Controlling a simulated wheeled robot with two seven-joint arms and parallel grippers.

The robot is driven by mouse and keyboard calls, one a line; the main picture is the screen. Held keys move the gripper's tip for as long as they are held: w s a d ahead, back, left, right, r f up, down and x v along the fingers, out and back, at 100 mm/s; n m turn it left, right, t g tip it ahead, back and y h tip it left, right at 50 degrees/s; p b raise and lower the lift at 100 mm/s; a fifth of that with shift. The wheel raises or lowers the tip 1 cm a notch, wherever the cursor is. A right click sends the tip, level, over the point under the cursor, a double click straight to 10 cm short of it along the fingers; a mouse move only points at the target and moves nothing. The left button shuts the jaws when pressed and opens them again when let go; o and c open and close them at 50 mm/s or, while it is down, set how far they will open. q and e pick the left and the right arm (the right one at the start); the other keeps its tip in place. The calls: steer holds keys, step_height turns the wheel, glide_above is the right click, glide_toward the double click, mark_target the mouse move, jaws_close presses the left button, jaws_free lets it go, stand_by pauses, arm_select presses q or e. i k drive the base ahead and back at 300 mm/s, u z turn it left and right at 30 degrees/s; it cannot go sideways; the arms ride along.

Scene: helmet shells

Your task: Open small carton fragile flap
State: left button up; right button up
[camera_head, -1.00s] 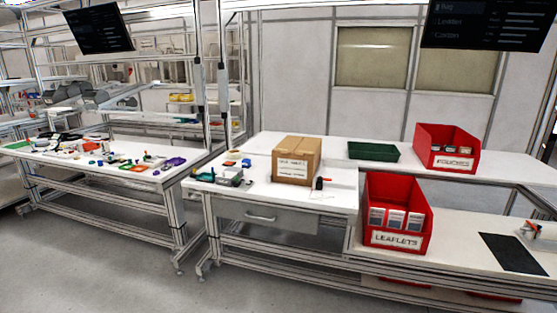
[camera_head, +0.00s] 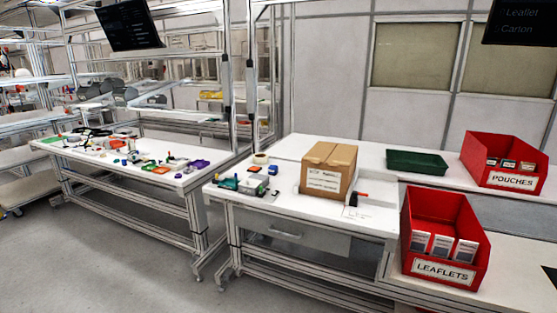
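A brown cardboard carton (camera_head: 328,171) stands upright on the white workbench, right of the middle of the head view. Its top looks closed, with a seam across it, and a white label is on its front side. I cannot read a fragile mark on it at this distance. Neither of my grippers shows in the head view.
A red LEAFLETS bin (camera_head: 443,240), a red POUCHES bin (camera_head: 506,161) and a green tray (camera_head: 417,162) stand right of the carton. Small tools (camera_head: 245,183) lie left of it. A second bench (camera_head: 130,165) with small parts is at left. Grey floor (camera_head: 110,260) is open in front.

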mark_target(319, 152)
steer(key=i, duration=0.8)
steer(key=z, duration=0.8)
steer(key=i, duration=0.45)
steer(key=z, duration=0.5)
